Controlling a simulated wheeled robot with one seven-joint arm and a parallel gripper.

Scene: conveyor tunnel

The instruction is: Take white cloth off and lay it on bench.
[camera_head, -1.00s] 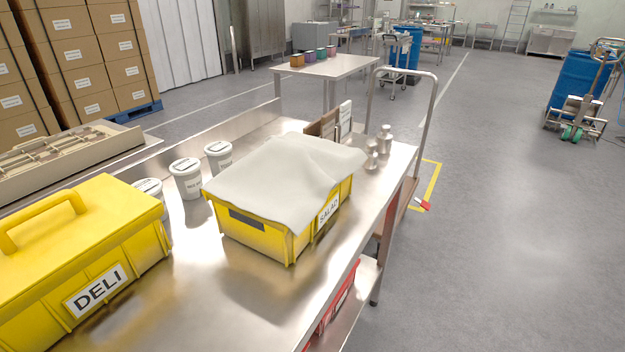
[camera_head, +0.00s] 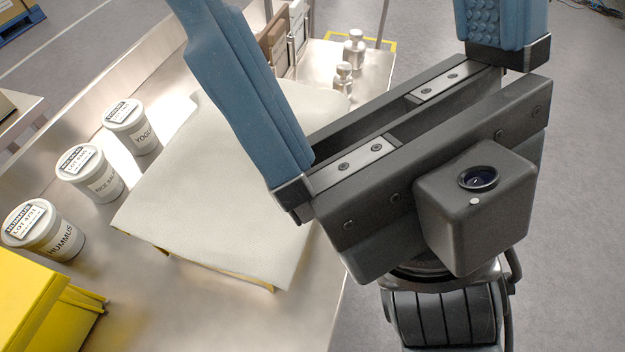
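The white cloth (camera_head: 215,195) lies draped over the yellow salad crate (camera_head: 246,281) on the steel bench (camera_head: 200,315). Only small bits of the crate's yellow wall show under the cloth's near edge. My gripper (camera_head: 365,15) is large in the foreground at the right, its two blue fingers spread wide apart. It is open and nothing shows between the fingers. The left finger and the gripper body hide the cloth's right part. I cannot tell how high the gripper is above the cloth, and no contact shows.
Tubs labelled hummus (camera_head: 42,230), rice (camera_head: 90,172) and yogurt (camera_head: 132,126) stand left of the cloth. The yellow deli box (camera_head: 35,310) is at the lower left. Metal shakers (camera_head: 354,50) and a brown holder (camera_head: 273,45) stand behind. Bare bench shows in front of the crate.

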